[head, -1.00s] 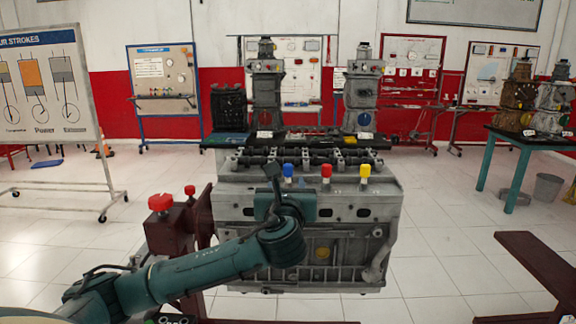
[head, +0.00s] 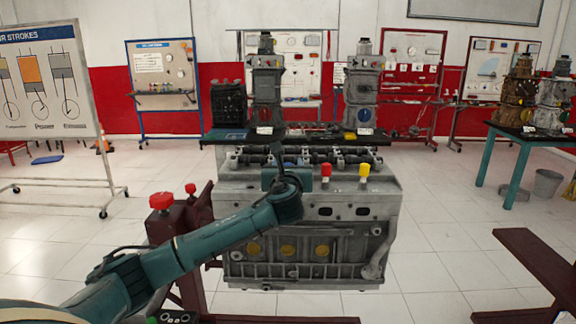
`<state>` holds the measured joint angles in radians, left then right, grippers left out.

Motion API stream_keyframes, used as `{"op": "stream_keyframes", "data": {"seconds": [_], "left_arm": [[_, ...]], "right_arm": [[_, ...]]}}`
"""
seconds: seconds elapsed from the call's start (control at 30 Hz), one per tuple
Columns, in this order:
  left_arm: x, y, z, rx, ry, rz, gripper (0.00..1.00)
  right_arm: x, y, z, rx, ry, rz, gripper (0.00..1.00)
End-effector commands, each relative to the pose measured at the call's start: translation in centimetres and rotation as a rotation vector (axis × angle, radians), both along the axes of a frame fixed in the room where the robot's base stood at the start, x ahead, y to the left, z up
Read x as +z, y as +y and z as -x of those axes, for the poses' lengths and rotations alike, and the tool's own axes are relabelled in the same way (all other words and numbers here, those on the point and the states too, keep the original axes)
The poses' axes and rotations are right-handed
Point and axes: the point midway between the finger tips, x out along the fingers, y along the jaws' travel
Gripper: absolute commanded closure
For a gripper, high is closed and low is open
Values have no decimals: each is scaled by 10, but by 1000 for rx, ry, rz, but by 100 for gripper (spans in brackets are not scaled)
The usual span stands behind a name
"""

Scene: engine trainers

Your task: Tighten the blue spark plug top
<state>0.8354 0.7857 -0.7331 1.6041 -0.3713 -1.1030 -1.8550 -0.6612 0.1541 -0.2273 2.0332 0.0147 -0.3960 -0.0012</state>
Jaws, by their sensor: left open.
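The engine block (head: 345,205) stands on a dark red stand in the middle of the head view. A red spark plug top (head: 326,171) and a yellow spark plug top (head: 364,171) stand upright along its upper front ledge. My left gripper (head: 277,176) is at the left part of that ledge, left of the red top, and is open. My right gripper is not in view.
Red knobs (head: 161,201) top the stand left of the block. A dark table (head: 225,136) with engine models is behind. A dark red bench (head: 545,262) is at the right. The floor between block and bench is clear.

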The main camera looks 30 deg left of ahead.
Motion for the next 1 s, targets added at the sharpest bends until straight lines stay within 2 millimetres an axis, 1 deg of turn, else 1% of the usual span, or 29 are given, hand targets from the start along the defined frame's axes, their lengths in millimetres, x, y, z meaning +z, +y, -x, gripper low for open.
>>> {"op": "stream_keyframes", "data": {"seconds": [0.03, 0.07, 0.5, 0.53, 0.77, 1.0], "left_arm": [[0, 0, 0, 0, 0, 0, 60], [0, 0, 0, 0, 0, 0, 62], [0, 0, 0, 0, 0, 0, 98], [0, 0, 0, 0, 0, 0, 100], [1, 0, 0, -17, 0, 0, 100], [4, 1, 1, -118, 2, -2, 100]], "right_arm": [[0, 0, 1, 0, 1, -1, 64], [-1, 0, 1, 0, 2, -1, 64], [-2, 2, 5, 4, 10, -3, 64], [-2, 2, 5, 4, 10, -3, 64], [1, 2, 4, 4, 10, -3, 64], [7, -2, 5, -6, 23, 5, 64]]}}
